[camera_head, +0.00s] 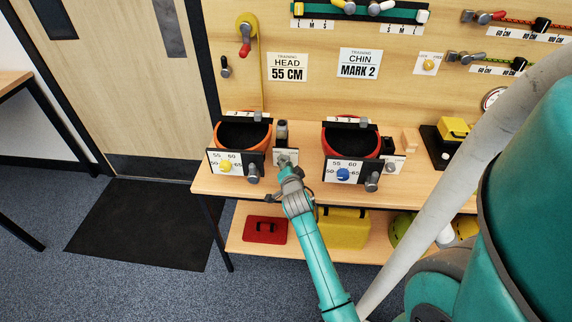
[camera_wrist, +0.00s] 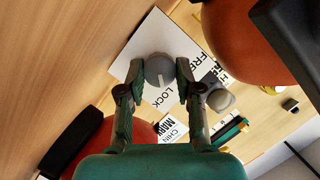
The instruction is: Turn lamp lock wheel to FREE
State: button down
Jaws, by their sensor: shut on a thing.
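The lamp lock wheel is a round grey knob (camera_wrist: 160,70) on a white plate (camera_wrist: 150,43) printed LOCK and FREE. Its pale pointer line points towards the word LOCK (camera_wrist: 163,97); the word FREE (camera_wrist: 208,68) lies off to the right in the wrist view. My gripper (camera_wrist: 160,67) has a finger on each side of the wheel and is shut on it. In the head view my gripper (camera_head: 287,168) reaches the small white plate between the two helmets and mostly hides the wheel.
An orange helmet (camera_head: 228,148) stands close on the left and a red helmet (camera_head: 338,147) on the right, both with dial plates and knobs in front.

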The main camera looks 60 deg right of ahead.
jog(key=n+g, duration=0.1)
jog(key=n, duration=0.1)
jog(key=n+g, duration=0.1)
jog(key=n, duration=0.1)
jog(key=shift+w+a+r+n+g, duration=0.1)
jog(key=shift+w+n+g, duration=0.1)
jog(key=shift+n+g, duration=0.1)
jog(key=n+g+h, duration=0.1)
jog(key=n+g, duration=0.1)
jog(key=n, duration=0.2)
jog(key=shift+w+g, duration=0.1)
jog(key=shift+g, duration=0.2)
jog(key=shift+h, duration=0.3)
jog(key=c, duration=0.8)
grip_release()
jog(key=v, duration=1.2)
